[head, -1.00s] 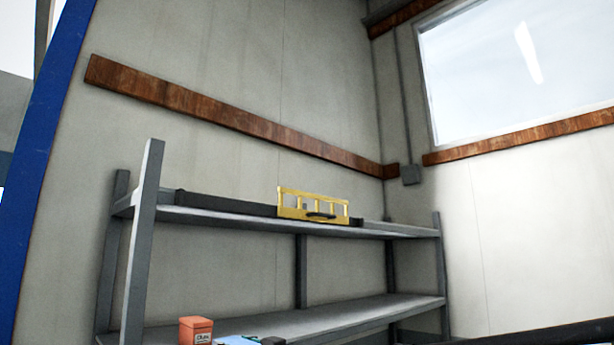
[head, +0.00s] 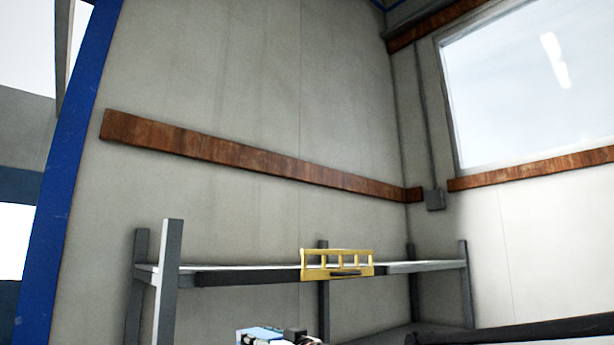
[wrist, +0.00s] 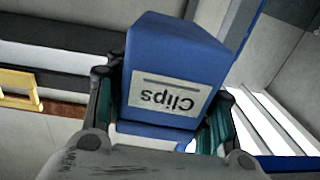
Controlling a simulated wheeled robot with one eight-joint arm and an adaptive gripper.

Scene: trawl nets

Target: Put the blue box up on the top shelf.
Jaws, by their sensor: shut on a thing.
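The blue box (wrist: 178,62) fills the middle of the wrist view. It has a white label that reads "Clips", upside down in this picture. My gripper (wrist: 160,125) is shut on it, with a dark finger on each side. The top shelf (head: 240,276) crosses the lower part of the head view, a grey board between grey posts. The blue box is not clearly visible in the head view, so its exact distance from the shelf cannot be told.
A yellow frame-like object (head: 337,264) sits at the top shelf's front edge; it also shows in the wrist view (wrist: 18,90). The shelf looks clear on both sides of it. A light-blue and black part (head: 268,336), perhaps mine, shows at the bottom. A rusty rail (head: 260,160) runs along the wall.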

